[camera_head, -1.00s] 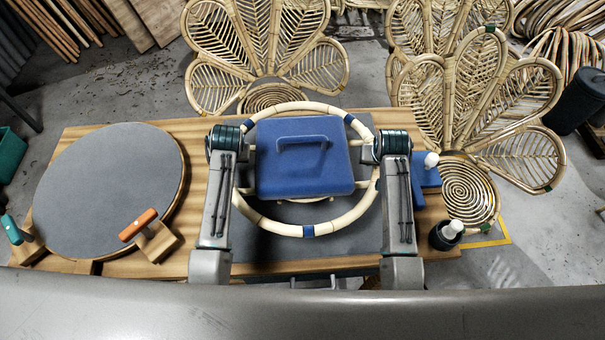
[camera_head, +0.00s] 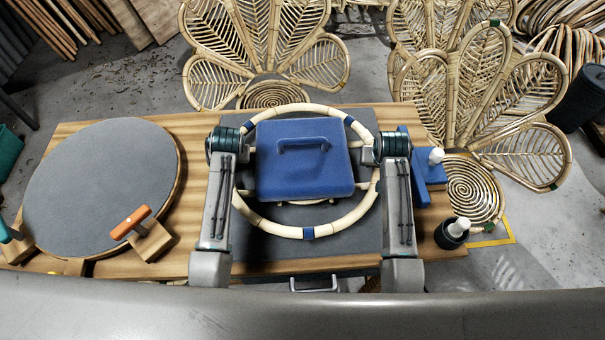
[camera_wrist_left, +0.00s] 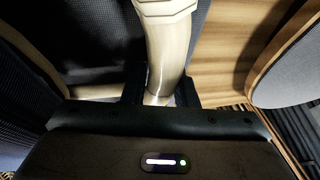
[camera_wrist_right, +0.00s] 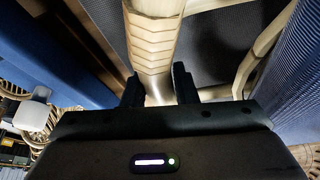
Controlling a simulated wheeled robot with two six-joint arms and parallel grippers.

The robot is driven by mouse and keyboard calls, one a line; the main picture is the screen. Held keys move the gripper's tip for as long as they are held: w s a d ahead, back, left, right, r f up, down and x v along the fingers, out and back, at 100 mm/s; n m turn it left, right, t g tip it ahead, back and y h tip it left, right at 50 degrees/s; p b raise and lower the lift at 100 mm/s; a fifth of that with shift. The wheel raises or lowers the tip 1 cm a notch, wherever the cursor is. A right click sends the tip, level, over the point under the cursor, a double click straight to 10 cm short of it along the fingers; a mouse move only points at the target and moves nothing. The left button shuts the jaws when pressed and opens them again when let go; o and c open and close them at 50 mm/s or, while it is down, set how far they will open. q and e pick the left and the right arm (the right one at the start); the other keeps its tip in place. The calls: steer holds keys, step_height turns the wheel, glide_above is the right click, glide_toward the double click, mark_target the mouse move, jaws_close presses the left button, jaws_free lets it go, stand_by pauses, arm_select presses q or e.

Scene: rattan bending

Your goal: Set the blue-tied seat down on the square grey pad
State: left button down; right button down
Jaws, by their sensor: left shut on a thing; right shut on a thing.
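The blue-tied seat is a pale rattan ring (camera_head: 262,222) with blue bindings, level in the head view. The square grey pad (camera_head: 345,242) lies under it on the bench. The ring's gap to the pad is hard to judge. My left gripper (camera_head: 243,150) is shut on the ring's left side; the left wrist view shows the pale cane (camera_wrist_left: 168,50) between the fingers. My right gripper (camera_head: 371,150) is shut on its right side; the right wrist view shows a wrapped cane (camera_wrist_right: 152,50) in the fingers. A blue box with a handle (camera_head: 305,175) hides the ring's middle.
A round grey disc (camera_head: 100,190) with an orange-handled clamp (camera_head: 130,222) is on the bench's left. A blue bracket (camera_head: 420,185), a white-topped tool (camera_head: 436,156) and a dark pot (camera_head: 452,235) are at the right. Leaf-shaped rattan backs (camera_head: 478,100) stand behind.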

arm_select(q)
steer(key=shift+f+b, duration=0.6)
steer(key=shift+f, duration=0.1)
arm_select(e)
steer(key=shift+f, duration=0.7)
arm_select(q)
steer(key=c, duration=1.1)
jaws_free()
steer(key=shift+r, duration=0.1)
steer(key=shift+c, duration=0.2)
arm_select(e)
steer(key=c, duration=1.1)
jaws_free()
steer(key=shift+r, duration=0.1)
steer(key=shift+c, duration=0.2)
arm_select(q)
steer(key=shift+s, duration=0.1)
steer(key=v, duration=0.7)
steer(key=shift+s+d+r, duration=0.1)
steer(key=shift+r, duration=0.05)
arm_select(e)
steer(key=shift+s+r, duration=0.1)
steer(key=v, duration=1.2)
arm_select(q)
steer(key=shift+r, duration=0.1)
